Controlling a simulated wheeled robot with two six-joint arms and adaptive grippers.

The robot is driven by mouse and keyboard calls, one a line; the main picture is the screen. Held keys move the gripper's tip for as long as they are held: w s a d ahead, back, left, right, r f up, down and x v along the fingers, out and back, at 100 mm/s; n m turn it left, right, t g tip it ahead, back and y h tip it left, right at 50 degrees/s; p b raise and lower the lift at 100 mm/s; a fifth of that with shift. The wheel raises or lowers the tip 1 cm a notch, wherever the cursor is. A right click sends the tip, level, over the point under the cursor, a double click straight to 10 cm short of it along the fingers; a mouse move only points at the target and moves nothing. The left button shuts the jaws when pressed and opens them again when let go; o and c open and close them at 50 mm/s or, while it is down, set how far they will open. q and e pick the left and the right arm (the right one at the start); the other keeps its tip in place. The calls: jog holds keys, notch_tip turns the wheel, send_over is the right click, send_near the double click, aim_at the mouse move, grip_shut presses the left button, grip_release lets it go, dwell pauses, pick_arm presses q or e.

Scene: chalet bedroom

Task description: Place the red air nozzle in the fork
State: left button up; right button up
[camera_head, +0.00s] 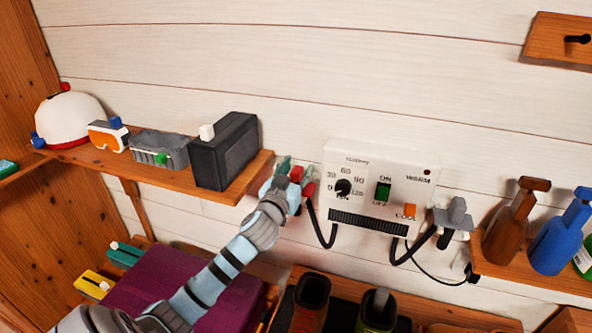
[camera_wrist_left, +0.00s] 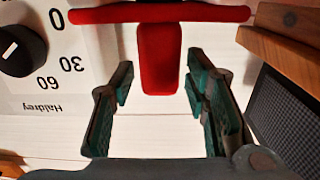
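The red air nozzle (camera_wrist_left: 160,55) shows in the left wrist view as a T shape, with a wide bar and a short stem. My left gripper (camera_wrist_left: 160,88) is open, with its teal fingers on either side of the stem and a gap on each side. In the head view the left gripper (camera_head: 295,170) is beside the left side of the white dryer box, with red nozzle parts (camera_head: 308,189) showing at its fingers. A black hose runs below the nozzle. No fork at the nozzle can be made out. My right gripper is not in view.
The white wall dryer (camera_head: 378,185) has a dial and switches. A grey nozzle (camera_head: 457,212) sits in a holder at its right. A shelf (camera_head: 240,188) with a black box (camera_head: 224,150) is close left of the gripper. Bottles (camera_head: 512,225) stand right; boots (camera_head: 310,300) are below.

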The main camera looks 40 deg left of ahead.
pick_arm(q)
jog(key=b+v, duration=0.1)
jog(key=v, duration=1.1)
